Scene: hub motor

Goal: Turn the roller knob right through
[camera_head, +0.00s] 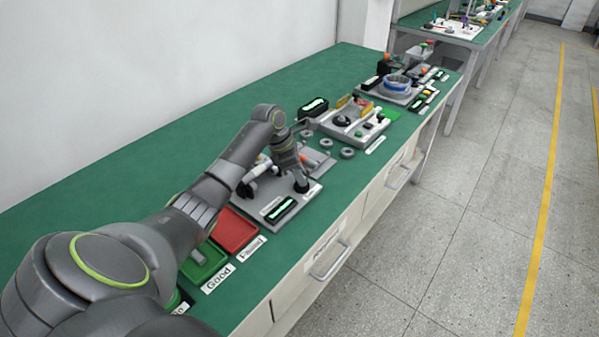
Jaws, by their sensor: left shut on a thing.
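My left arm comes in from the left and reaches over a grey fixture plate (315,190) on the green bench. My left gripper (301,184) points down at the right part of this plate. It is shut on a small dark part there, which looks like the roller knob, mostly hidden by the fingers. How far the knob is turned cannot be seen. A dark and light mechanism (250,185) stands on the plate left of the gripper. My right gripper is not in view.
A red tray (235,232) labelled Failed and a green tray (205,264) labelled Good lie in front of the plate, partly under my arm. Beyond it are several grey rings (347,153), another grey fixture (352,131) and one with a blue ring (396,86). The bench's wall side is clear.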

